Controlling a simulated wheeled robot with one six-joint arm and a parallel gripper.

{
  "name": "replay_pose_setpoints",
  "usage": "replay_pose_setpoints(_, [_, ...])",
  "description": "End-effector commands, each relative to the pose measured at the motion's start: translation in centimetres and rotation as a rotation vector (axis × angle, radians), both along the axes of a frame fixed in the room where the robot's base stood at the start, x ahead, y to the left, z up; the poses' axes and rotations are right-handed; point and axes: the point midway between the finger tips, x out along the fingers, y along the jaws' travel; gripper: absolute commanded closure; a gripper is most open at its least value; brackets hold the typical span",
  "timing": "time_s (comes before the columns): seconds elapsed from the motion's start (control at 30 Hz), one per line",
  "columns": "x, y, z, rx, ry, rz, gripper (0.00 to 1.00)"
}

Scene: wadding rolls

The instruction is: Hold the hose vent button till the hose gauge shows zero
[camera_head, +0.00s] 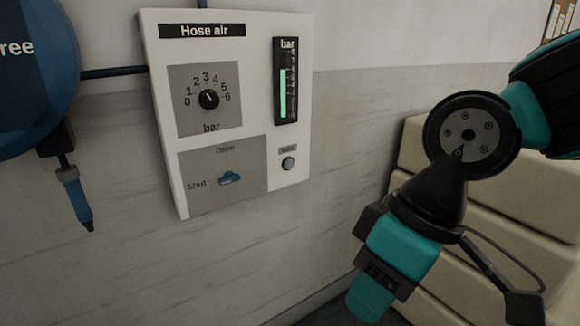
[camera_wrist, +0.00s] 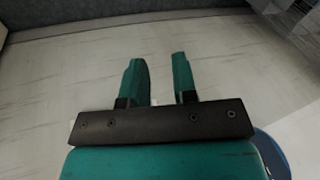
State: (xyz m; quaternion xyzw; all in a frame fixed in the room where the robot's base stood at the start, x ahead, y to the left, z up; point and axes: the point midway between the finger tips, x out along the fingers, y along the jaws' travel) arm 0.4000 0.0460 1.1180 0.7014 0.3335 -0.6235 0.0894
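The hose air panel (camera_head: 163,120) is on the wall in the head view. Its hose vent button (camera_head: 289,163) is a small round grey button at the lower right, under a small label. The hose gauge (camera_head: 288,90), marked bar, shows a green column well above its bottom, so not zero. The blue valve lever (camera_head: 229,179) lies level, in line with the word Shut. My gripper (camera_head: 369,303) is below and right of the panel, apart from the button. In the wrist view its two teal fingers (camera_wrist: 160,62) stand apart with nothing between them.
A black pressure knob (camera_head: 209,99) with a numbered dial is at the panel's upper left. A blue reel (camera_head: 35,70) and a hanging blue-tipped nozzle (camera_head: 76,195) are at the left. Cream stacked blocks (camera_head: 500,215) stand at the right. The wall below the panel is clear.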

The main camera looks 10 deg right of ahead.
Motion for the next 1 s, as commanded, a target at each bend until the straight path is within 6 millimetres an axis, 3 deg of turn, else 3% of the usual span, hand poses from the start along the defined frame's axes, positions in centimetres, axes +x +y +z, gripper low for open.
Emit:
replay_pose_setpoints(0.03, [0.0, 0.0, 0.0, 0.0, 0.0, 0.0, 0.85])
replay_pose_setpoints(0.1, [0.0, 0.0, 0.0, 0.0, 0.0, 0.0, 1.0])
replay_pose_setpoints(1.0, [0.0, 0.0, 0.0, 0.0, 0.0, 0.0, 1.0])
